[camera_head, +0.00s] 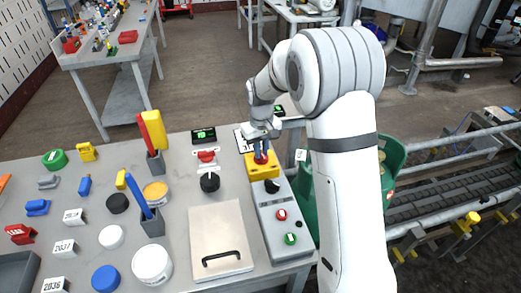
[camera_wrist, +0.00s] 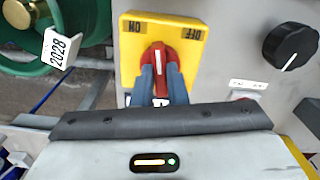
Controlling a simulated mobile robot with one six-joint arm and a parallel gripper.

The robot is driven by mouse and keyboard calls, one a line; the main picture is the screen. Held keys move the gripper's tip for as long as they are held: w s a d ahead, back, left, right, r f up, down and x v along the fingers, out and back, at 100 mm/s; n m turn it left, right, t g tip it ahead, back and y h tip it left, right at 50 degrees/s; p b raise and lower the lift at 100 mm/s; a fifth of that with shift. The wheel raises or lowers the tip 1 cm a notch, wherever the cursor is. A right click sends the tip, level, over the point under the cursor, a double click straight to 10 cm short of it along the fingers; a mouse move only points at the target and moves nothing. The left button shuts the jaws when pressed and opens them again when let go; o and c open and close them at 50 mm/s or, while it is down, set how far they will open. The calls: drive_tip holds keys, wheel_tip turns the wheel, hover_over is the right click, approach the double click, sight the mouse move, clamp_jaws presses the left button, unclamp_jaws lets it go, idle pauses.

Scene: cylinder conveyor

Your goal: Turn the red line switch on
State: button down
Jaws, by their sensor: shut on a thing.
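The red line switch (camera_wrist: 158,54) is a red rotary handle on a yellow box (camera_wrist: 130,65) with an ON label at upper left and an OFF label at upper right in the wrist view. In the head view the yellow box (camera_head: 262,172) sits at the far end of a grey control panel. My gripper (camera_wrist: 161,82) has its two blue fingers on either side of the red handle, shut on it. In the head view my gripper (camera_head: 261,150) comes down onto the switch from above. The fingers partly hide the lower handle.
A black knob (camera_head: 272,186), a red button (camera_head: 282,215) and a green button (camera_head: 290,239) lie along the same panel. A tag marked 2028 (camera_wrist: 61,48) hangs by a green wheel (camera_wrist: 25,50). A grey plate with a handle (camera_head: 220,230) lies left of the panel.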

drive_tip(key=n, duration=0.6)
drive_tip(key=shift+n, duration=0.4)
idle(0.3)
drive_tip(key=c, duration=1.4)
unclamp_jaws()
drive_tip(key=shift+c, duration=0.2)
wheel_tip(320, 180, up, 8)
drive_tip(key=shift+f, duration=0.1)
